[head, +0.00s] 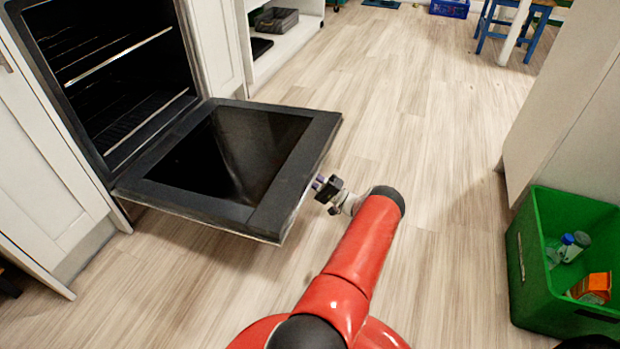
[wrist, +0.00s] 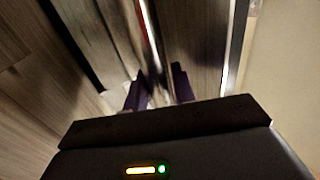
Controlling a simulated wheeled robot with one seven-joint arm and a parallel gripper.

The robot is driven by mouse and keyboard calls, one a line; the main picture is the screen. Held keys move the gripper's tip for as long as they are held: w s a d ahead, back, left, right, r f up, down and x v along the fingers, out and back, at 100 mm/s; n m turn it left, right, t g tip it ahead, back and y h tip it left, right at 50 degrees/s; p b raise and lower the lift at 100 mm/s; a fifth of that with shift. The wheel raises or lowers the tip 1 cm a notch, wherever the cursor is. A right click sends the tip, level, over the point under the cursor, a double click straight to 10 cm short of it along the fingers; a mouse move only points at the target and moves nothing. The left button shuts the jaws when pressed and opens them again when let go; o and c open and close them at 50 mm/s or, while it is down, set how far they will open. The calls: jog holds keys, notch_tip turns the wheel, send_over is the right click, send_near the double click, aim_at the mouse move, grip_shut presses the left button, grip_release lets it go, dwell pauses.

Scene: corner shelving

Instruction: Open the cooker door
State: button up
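The cooker door (head: 285,170) is hinged down and lies wide open, roughly level, in front of the dark oven cavity (head: 110,60). Its dark inner face is up. My gripper (head: 318,184) is at the door's outer edge, on the right side. In the wrist view, the two purple fingers of my gripper (wrist: 158,88) stand apart. A narrow shiny bar (wrist: 149,30), seemingly the door's handle, runs down between them. I cannot tell whether the fingers press on it. The handle is hidden in the head view.
White cabinets (head: 45,165) flank the oven. A green crate (head: 528,270) with bottles and a carton stands at the right, below a pale cabinet side (head: 560,110). A blue stool (head: 545,35) stands at the back right. The wooden floor (head: 420,90) between is clear.

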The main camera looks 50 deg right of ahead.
jog(key=shift+o, duration=1.2)
jog(key=shift+s+f, duration=0.1)
jog(key=v, duration=0.7)
jog(key=shift+s+f, duration=0.25)
